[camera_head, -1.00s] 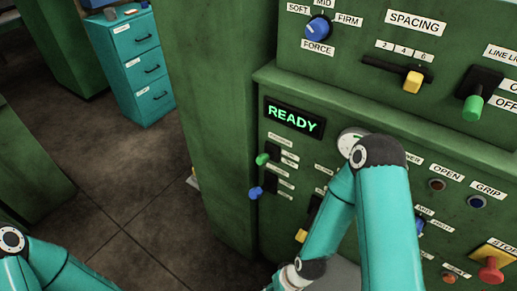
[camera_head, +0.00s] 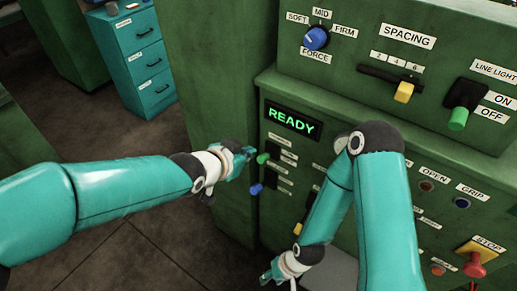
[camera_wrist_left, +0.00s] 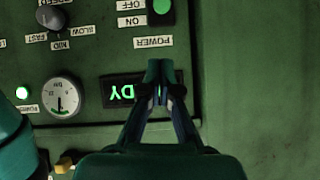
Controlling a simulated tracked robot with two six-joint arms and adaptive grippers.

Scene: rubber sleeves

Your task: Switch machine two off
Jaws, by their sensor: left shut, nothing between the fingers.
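Machine panel two cannot be told from its labels. The green control panel (camera_head: 330,140) carries a READY display (camera_head: 292,121), lit green. Below it a green-tipped lever (camera_head: 263,158) sticks out at the panel's left edge. In the left wrist view, which is upside down, a green-tipped switch (camera_wrist_left: 162,7) sits beside OFF and ON labels above POWER; its position is unclear. My left gripper (camera_head: 247,155) is shut and empty, close to the green lever; contact cannot be told. In the wrist view its tips (camera_wrist_left: 160,70) overlap the display's edge. My right gripper (camera_head: 268,274) hangs low; its jaws are unclear.
A blue-tipped lever (camera_head: 256,189) sits just below the green one. The upper panel has a blue FORCE knob (camera_head: 316,38), a yellow SPACING slider (camera_head: 404,92) and a green LINE LIGHT lever (camera_head: 458,119). A red STOP button (camera_head: 474,265) is lower right. My right arm crosses the panel.

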